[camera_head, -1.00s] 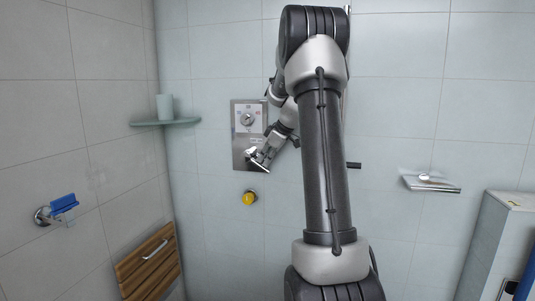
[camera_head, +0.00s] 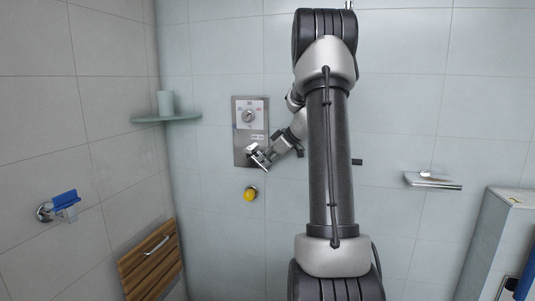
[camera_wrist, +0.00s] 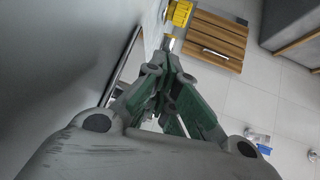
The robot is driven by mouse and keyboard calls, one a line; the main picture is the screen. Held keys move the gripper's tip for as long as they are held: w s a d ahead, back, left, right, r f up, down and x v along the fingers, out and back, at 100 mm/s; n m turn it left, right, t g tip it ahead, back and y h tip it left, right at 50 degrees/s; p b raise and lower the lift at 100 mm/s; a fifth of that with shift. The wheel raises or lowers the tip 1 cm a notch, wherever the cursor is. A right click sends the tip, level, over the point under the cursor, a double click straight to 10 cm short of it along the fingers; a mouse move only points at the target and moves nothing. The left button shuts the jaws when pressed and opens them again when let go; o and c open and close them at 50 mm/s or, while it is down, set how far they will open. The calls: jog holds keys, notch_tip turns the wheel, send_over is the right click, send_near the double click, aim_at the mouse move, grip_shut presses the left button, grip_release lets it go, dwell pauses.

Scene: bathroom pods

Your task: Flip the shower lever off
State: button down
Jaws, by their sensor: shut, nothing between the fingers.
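The steel shower panel (camera_head: 239,130) is on the back wall, with a round dial (camera_head: 248,116) on its upper part. The shower lever (camera_head: 251,149) is a small bright piece at the panel's lower part, largely hidden by my gripper. My gripper (camera_head: 258,159) is at the panel's lower right, right beside the lever; I cannot tell whether they touch. In the wrist view my gripper's fingers (camera_wrist: 171,58) are together with nothing between them. A bright bar-like edge lies left of the fingers there; I cannot tell if it is the lever.
A yellow knob (camera_head: 250,194) is on the wall below the panel; it also shows in the wrist view (camera_wrist: 179,14). A corner shelf (camera_head: 170,118) holds a cup. A wooden seat (camera_head: 150,262) and a blue-topped fitting (camera_head: 64,200) are on the left wall. A soap holder (camera_head: 432,181) is at right.

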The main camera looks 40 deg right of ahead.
aim_at(261, 167)
jog(key=shift+w+a+f+t+y, duration=0.1)
jog(key=shift+w+f+t+y, duration=0.15)
jog(key=shift+f+t+y, duration=0.6)
jog(key=f+t, duration=0.1)
jog(key=w+a+f+t+y, duration=0.1)
jog(key=t, duration=0.1)
jog(key=shift+m+y, duration=0.25)
jog(key=shift+m, duration=0.15)
jog(key=shift+x, duration=0.9)
jog(key=shift+s+a+f, duration=0.1)
jog(key=shift+a+f, duration=0.05)
jog(key=shift+f, duration=0.1)
jog(key=shift+r, duration=0.15)
notch_tip(261, 167, up, 10)
jog(key=shift+a+r, duration=0.1)
jog(key=shift+r, duration=0.05)
